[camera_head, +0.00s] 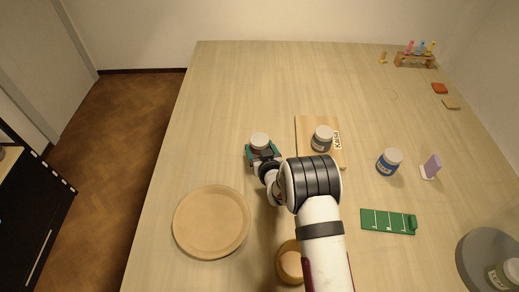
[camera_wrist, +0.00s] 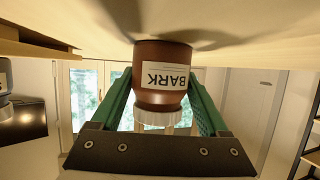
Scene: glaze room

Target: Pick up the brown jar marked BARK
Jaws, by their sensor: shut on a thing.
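The brown jar marked BARK (camera_wrist: 162,78) is between the green fingers of my gripper (camera_wrist: 160,100) in the wrist view, its label facing the camera. That view is upside down, with the table at the top and the white lid (camera_wrist: 160,120) below. My gripper is shut on the jar's sides. In the head view the jar's white lid (camera_head: 259,139) shows above my gripper (camera_head: 262,153), and most of its body is hidden. The jar's base is at or very near the tabletop; I cannot tell whether it touches.
A wooden board (camera_head: 306,125) with a grey jar (camera_head: 322,140) is just right. A round wooden plate (camera_head: 211,222) is front left.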

